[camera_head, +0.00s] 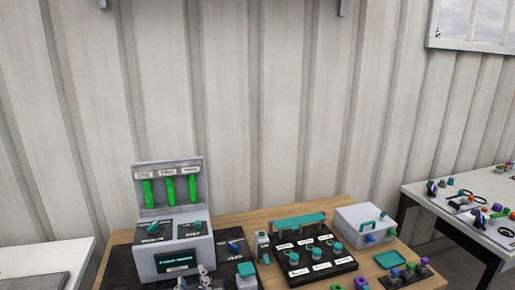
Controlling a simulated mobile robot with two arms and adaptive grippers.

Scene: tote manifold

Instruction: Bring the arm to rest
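The tip of my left gripper (205,279) shows at the bottom edge, in front of the grey console. Only a small grey part of it is visible, and whether its fingers are open or shut is unclear. The rest of the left arm is below the frame. My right gripper is not in view. The grey console (203,248) stands upright on the wooden table (240,222). It has three lit green columns, knobs on its sloped face and a small dark screen.
A black panel with several teal-topped knobs (314,262) sits right of the console. A grey box with a teal handle (365,226) and a teal tray (390,260) lie farther right. White tables (420,193) flank the wooden one. A corrugated wall stands behind.

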